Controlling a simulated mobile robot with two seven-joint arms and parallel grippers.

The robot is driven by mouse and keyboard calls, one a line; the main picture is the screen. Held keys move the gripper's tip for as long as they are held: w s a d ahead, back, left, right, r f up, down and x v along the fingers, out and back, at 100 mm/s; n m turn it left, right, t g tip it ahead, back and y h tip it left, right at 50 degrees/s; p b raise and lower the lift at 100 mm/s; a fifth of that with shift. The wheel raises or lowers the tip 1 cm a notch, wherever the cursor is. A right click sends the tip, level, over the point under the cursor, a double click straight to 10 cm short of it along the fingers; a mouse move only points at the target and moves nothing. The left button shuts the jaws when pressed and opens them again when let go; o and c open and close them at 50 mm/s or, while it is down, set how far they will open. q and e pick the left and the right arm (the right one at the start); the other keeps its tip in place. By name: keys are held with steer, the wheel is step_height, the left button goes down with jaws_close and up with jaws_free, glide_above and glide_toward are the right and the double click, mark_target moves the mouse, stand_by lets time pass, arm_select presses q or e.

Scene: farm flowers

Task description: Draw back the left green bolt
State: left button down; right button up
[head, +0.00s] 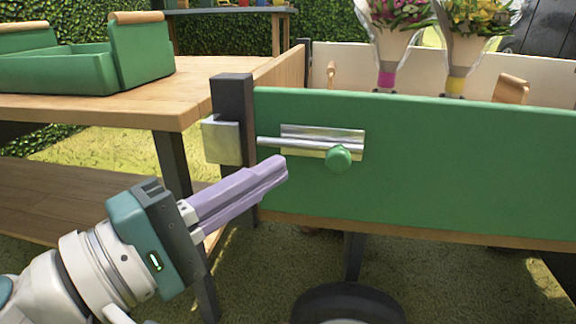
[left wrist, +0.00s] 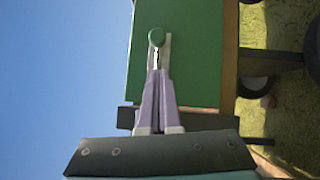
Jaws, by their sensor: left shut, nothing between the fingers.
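The left green bolt is on the green side panel of a cart. Its round green knob (head: 339,158) sits below the right part of a silver plate (head: 345,137). Its silver rod (head: 270,142) runs left from the plate to a metal catch block (head: 222,141) on the dark post. My left gripper (head: 280,168), with purple fingers, is shut and empty, its tips left of the knob and below the rod in the head view. In the left wrist view the fingers (left wrist: 158,78) point toward the knob (left wrist: 156,37). My right gripper is not in view.
A wooden table (head: 110,108) with a green tray (head: 55,68) stands at the left, close to the dark post (head: 232,95). Wrapped bouquets (head: 455,83) stand inside the cart behind the green panel (head: 470,165). A dark wheel (head: 347,302) is below.

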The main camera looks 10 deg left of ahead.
arm_select(q)
steer(key=p+v, duration=0.1)
steer(key=v, duration=0.9)
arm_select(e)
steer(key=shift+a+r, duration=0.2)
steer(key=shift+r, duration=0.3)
